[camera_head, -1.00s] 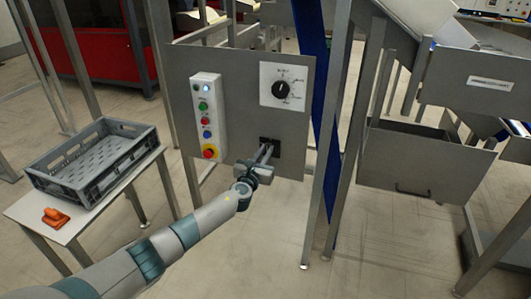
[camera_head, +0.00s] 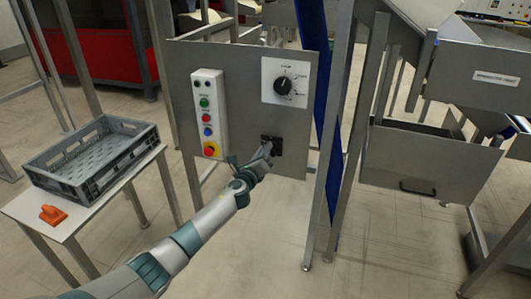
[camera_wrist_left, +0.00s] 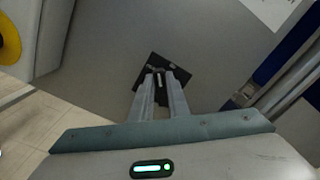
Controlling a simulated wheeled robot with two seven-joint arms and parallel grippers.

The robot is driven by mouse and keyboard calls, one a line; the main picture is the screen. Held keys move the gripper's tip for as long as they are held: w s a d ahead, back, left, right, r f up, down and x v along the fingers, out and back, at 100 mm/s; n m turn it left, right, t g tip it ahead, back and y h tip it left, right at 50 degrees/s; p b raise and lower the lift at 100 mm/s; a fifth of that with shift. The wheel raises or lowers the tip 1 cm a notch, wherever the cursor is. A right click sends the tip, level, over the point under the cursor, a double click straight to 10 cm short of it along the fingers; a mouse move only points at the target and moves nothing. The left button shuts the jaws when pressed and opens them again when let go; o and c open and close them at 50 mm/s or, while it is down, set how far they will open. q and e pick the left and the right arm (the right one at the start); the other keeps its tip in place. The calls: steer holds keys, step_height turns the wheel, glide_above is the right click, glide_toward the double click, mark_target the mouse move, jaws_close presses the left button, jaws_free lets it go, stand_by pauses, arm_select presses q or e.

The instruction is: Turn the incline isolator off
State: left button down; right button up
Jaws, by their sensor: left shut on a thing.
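The isolator is a small black switch plate (camera_head: 277,146) low on the right of a grey panel (camera_head: 240,120). My left gripper (camera_head: 269,150) reaches up to it from below, and its fingertips are at the plate. In the left wrist view the black plate (camera_wrist_left: 178,77) looks tilted, and my left gripper (camera_wrist_left: 160,78) is shut on a small light-coloured lever (camera_wrist_left: 158,80) at its middle. The lever is mostly hidden by the fingers. My right gripper is not in view.
A white button box (camera_head: 207,112) with a red-and-yellow stop button and a black rotary dial (camera_head: 283,86) sit on the same panel. A grey crate (camera_head: 92,160) and an orange object (camera_head: 53,214) are on a side table at left. A metal post (camera_head: 327,150) stands right of the panel.

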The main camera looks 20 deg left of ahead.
arm_select(q)
steer(key=shift+a+f+n+b, duration=0.1)
steer(key=shift+f+n+b, duration=0.15)
steer(key=shift+n, duration=1.4)
steer(key=shift+a+f+n+b, duration=0.15)
steer(key=shift+f+n, duration=0.05)
steer(key=shift+n, duration=1.5)
steer(key=shift+a+f+n+b, duration=0.1)
steer(key=shift+f+n+b, duration=0.15)
steer(key=shift+n, duration=1.4)
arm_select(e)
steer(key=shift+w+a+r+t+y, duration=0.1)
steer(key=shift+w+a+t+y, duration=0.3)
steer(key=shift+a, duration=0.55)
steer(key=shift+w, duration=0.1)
arm_select(q)
steer(key=c, duration=1.7)
jaws_free()
steer(key=shift+s, duration=0.1)
